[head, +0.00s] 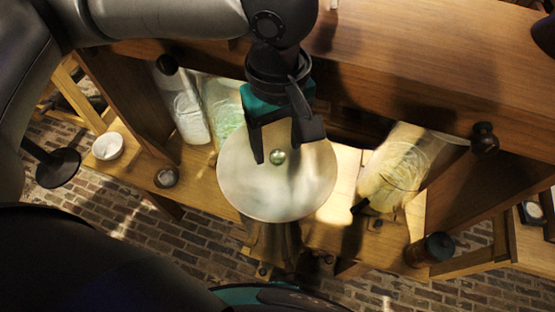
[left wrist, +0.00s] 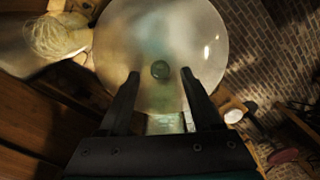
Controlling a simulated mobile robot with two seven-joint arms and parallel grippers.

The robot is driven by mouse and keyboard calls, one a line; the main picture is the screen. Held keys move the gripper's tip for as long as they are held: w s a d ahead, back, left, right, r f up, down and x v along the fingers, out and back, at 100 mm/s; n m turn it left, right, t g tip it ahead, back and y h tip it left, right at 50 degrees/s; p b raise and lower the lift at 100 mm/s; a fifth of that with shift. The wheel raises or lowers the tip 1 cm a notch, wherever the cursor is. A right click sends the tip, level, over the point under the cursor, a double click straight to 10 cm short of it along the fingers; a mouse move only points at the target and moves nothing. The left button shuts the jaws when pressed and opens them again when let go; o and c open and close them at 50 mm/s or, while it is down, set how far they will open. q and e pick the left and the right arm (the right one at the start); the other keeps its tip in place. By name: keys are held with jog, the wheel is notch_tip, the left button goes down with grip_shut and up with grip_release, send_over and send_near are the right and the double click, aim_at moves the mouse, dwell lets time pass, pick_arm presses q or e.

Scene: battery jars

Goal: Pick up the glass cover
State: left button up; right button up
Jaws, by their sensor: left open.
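My right gripper is not in view.
A wooden top (head: 400,70) runs across behind the cover. Glass jars stand on the shelf at left (head: 183,108) and at right (head: 392,172). A white bowl (head: 107,146) and a small round dish (head: 166,177) are at the left. A dark-lidded jar (head: 432,249) is at the lower right.

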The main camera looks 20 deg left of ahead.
aim_at(277, 161)
pick_arm(q)
jog(key=shift+f, duration=1.25)
grip_shut()
